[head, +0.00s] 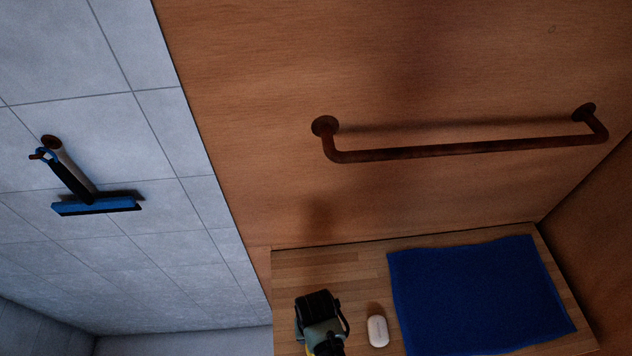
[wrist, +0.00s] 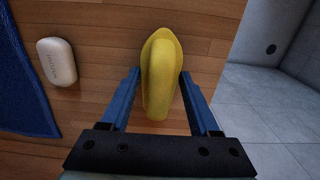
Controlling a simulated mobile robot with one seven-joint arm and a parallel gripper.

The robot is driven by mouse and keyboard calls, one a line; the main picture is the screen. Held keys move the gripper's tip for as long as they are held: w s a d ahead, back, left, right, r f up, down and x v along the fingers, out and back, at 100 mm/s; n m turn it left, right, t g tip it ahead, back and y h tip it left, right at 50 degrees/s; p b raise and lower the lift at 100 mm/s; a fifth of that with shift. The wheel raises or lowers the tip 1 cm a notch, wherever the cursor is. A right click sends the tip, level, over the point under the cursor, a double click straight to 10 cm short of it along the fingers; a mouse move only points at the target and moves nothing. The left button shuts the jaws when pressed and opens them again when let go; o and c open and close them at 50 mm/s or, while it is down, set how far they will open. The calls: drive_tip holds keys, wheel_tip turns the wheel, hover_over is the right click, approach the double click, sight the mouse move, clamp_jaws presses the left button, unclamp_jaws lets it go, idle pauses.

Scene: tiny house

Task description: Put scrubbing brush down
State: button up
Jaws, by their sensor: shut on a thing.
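The yellow scrubbing brush (wrist: 160,72) is between the two blue fingers of my gripper (wrist: 159,78) in the wrist view. My gripper is shut on it. Its rounded end points away from the gripper, over the wooden surface. I cannot tell whether it touches that surface. In the head view my gripper (head: 321,328) is low in the picture, over the left part of the wooden counter (head: 335,268), and it mostly hides the brush.
A white soap bar (head: 377,331) lies just right of my gripper. A blue towel (head: 480,295) covers much of the counter further right. A rusty rail (head: 450,150) is on the wooden wall above. A squeegee (head: 95,205) hangs on the tiled wall. The counter's left edge is close.

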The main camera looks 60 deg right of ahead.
drive_tip(key=shift+f, duration=0.2)
drive_tip(key=o, duration=1.3)
wheel_tip(320, 180, up, 12)
drive_tip(key=shift+r, duration=0.15)
